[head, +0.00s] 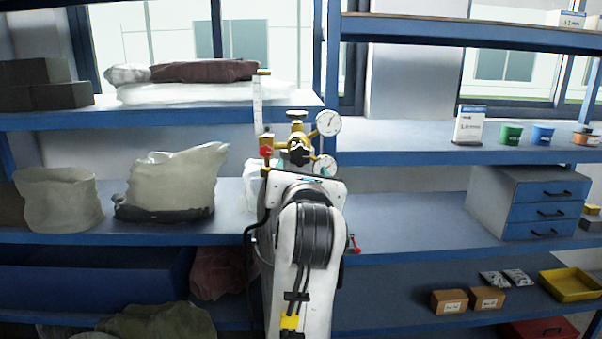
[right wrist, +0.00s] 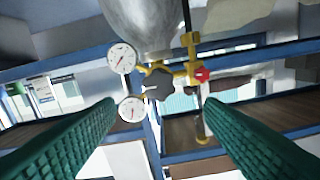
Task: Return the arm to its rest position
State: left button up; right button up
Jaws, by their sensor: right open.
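My right arm rises through the middle of the head view, with its wrist and right gripper (head: 303,181) in front of the shelves. The fingers are hidden there behind the wrist. In the right wrist view the right gripper (right wrist: 159,103) is open, its two green ribbed fingers wide apart with nothing held between them. A brass regulator (head: 297,142) with two round gauges and a red knob shows just above my wrist. The regulator also shows beyond the fingers in the right wrist view (right wrist: 158,82); I cannot tell the exact gap. My left gripper is out of view.
Blue shelving (head: 400,245) stands on both sides of my arm. Pale sacks (head: 180,180) lie on the left. A blue drawer cabinet (head: 545,205), small cups (head: 511,135), cardboard boxes (head: 449,301) and a yellow tray (head: 570,287) are on the right.

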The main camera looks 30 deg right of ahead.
jog(key=shift+v, duration=0.95)
jog(key=shift+d, duration=0.1)
